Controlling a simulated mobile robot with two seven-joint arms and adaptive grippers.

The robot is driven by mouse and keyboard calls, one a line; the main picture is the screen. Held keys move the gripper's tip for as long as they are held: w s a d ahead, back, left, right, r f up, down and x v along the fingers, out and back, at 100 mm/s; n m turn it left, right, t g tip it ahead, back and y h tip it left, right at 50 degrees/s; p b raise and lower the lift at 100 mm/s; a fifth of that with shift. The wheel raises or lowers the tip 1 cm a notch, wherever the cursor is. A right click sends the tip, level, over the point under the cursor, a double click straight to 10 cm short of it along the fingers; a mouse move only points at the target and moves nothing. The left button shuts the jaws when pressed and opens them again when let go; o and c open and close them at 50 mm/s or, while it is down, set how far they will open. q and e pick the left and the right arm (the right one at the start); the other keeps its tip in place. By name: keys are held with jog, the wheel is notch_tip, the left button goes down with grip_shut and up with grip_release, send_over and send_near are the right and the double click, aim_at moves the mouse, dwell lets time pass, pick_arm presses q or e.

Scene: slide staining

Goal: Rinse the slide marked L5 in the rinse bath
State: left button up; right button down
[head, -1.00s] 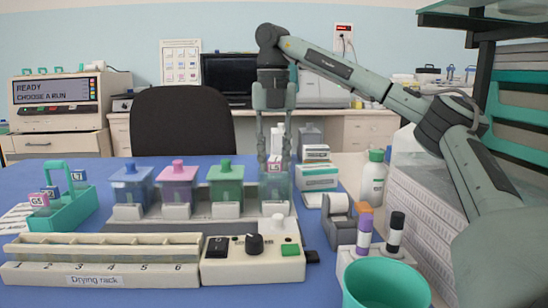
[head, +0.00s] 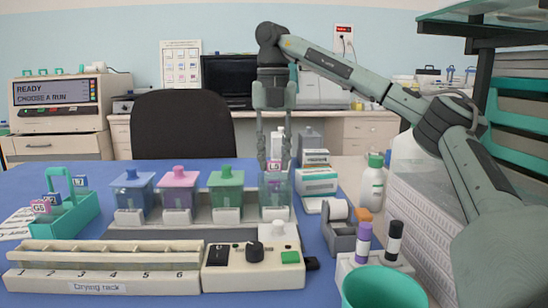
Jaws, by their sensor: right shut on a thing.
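My right gripper (head: 274,165) reaches down from above, shut on the slide marked L5 (head: 274,168), whose pink label shows between the fingertips. They are over the clear jar (head: 275,190) at the right end of the jar row. The lower part of the slide seems to be inside this jar, but its depth is hard to tell. This jar has no lid on, unlike the three coloured ones. I take it as the rinse bath; its front label is too small to read. My left gripper is not in view.
Blue (head: 133,190), pink (head: 179,190) and green (head: 226,190) jars with knobbed lids stand to the left. A teal slide carrier (head: 65,220), drying rack (head: 100,273) and control box (head: 252,268) are nearby. Markers and a teal cup (head: 383,290) stand front right.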

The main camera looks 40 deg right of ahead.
notch_tip(320, 180, up, 4)
jog(key=shift+f+p, duration=0.1)
jog(key=shift+p, duration=0.75)
jog(key=shift+r, duration=2.15)
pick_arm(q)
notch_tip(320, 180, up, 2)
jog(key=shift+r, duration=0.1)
